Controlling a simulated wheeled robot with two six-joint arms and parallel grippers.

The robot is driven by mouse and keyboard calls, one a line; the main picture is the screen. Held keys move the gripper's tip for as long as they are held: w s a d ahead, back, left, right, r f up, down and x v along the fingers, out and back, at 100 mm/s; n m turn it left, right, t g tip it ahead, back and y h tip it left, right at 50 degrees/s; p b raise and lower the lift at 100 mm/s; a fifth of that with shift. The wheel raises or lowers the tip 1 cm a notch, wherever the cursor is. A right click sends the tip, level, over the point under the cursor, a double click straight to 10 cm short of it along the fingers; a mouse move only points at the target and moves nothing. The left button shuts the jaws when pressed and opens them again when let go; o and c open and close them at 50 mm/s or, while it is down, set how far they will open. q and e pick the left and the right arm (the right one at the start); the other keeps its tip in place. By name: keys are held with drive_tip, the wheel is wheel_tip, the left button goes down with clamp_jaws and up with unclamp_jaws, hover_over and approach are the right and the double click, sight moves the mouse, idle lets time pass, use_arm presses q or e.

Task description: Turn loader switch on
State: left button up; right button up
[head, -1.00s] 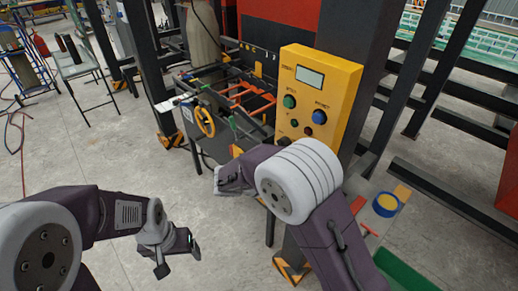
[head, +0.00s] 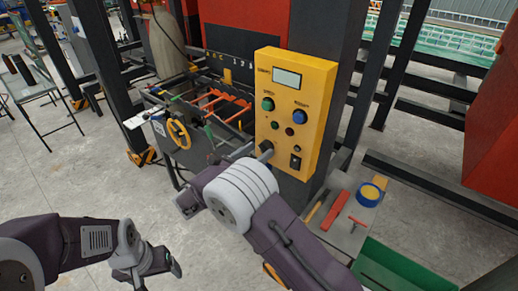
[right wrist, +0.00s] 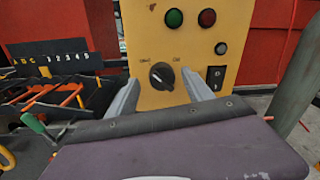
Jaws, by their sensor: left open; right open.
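The yellow control box (head: 313,84) stands right of centre in the head view. In the right wrist view a black rotary switch (right wrist: 162,76) with a white pointer mark sits on its front, tilted to the upper left. Small labels flank it, too small to read. My right gripper (right wrist: 161,92) is open, its grey fingers on either side of the rotary switch; contact cannot be told. In the head view a grey finger (head: 264,155) shows at the box; the rest is hidden by my wrist. A black rocker switch (right wrist: 216,73) is to the right. My left gripper (head: 155,268) is open, low at left.
Green (right wrist: 174,18) and red (right wrist: 207,18) buttons sit above the rotary switch. A bench with a yellow handwheel (head: 178,133) and orange bars stands left of the box. Tape (head: 369,194), a hammer and a green tray (head: 400,270) lie at lower right.

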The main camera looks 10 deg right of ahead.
drive_tip(key=shift+w+d, duration=0.3)
drive_tip(key=shift+d, duration=0.4)
drive_tip(key=shift+a, duration=0.1)
clamp_jaws()
drive_tip(key=shift+m, duration=0.3)
drive_tip(key=m+b, duration=0.4)
drive_tip(key=shift+f+m+y, duration=0.15)
drive_tip(key=shift+m+y, duration=0.15)
drive_tip(key=shift+s+d+m+t+y+b, duration=0.1)
drive_tip(key=shift+m+y+b, duration=0.05)
drive_tip(key=shift+m+b, duration=2.1)
drive_tip(key=shift+s+d+m+t+y+b, duration=0.1)
drive_tip(key=shift+m+b, duration=1.7)
drive_tip(key=shift+b, duration=0.9)
drive_tip(key=shift+s+m+t+y+b, duration=0.1)
drive_tip(key=shift+m+y+b, duration=0.05)
drive_tip(key=shift+m+b, duration=2.1)
